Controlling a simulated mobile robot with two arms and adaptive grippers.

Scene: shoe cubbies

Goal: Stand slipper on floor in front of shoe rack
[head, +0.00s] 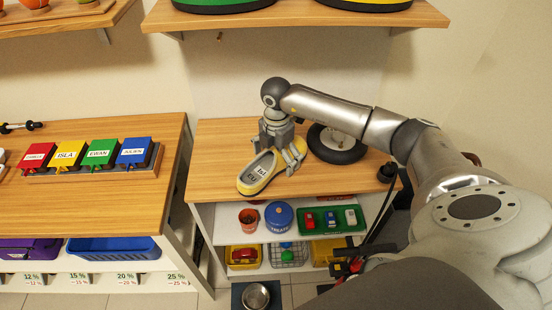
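A grey and yellow slipper (257,174) with dark lettering on its insole shows in the head view, over the front part of the wooden top of a low white shelf unit (222,143). My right gripper (282,157) reaches down from above and is shut on the slipper, at its upper right end. The slipper's toe points to the lower left. I cannot tell whether it touches the wooden top. The floor (300,292) shows only as a small strip at the bottom. My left gripper is not in view.
A black wheel (337,144) lies on the top, right of the slipper. The lower shelves hold a terracotta pot (248,217), a blue tin (278,216) and a green tray (330,219). A metal bowl (255,296) stands on a dark mat on the floor. A table (95,200) with coloured boxes stands left.

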